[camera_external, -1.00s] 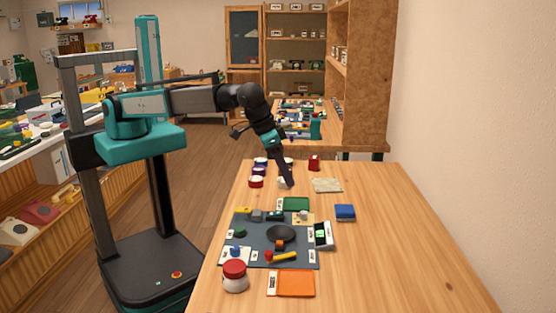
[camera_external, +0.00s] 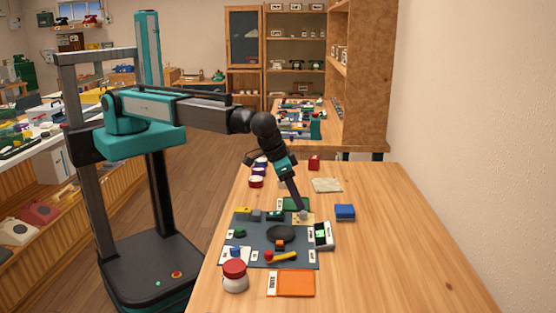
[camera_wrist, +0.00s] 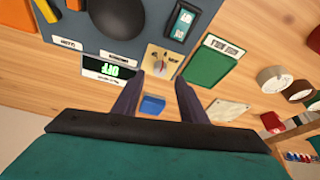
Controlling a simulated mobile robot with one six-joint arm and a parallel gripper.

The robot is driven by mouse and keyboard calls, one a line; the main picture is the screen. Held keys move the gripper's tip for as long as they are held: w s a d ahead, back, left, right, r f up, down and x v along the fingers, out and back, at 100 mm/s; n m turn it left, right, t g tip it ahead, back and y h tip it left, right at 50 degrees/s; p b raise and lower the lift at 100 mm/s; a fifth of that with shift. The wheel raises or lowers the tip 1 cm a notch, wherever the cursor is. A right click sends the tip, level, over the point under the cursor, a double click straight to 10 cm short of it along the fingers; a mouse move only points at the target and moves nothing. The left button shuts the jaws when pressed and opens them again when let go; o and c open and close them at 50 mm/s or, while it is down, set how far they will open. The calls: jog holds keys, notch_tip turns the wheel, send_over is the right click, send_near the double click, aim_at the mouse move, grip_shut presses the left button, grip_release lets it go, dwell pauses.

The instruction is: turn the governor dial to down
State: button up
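A beige plate with a small grey knob, apparently the governor dial (camera_wrist: 165,67), lies on the board's edge in the wrist view. A small red mark shows near the knob; its lettering is too small to read. In the external view the dial's beige plate (camera_external: 311,218) is partly hidden by my gripper (camera_external: 302,212), which points down at it.
A small display with green letters (camera_wrist: 112,69), a black round pad (camera_wrist: 118,16), a switch (camera_wrist: 182,22) and a green tray (camera_wrist: 211,63) surround the dial. A blue block (camera_external: 345,212) and a cloth (camera_external: 327,185) lie nearby. The table's right side is clear.

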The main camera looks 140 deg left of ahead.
aim_at(303, 212)
jog(key=shift+p+x, duration=0.55)
jog(key=shift+x, duration=1.95)
grip_shut()
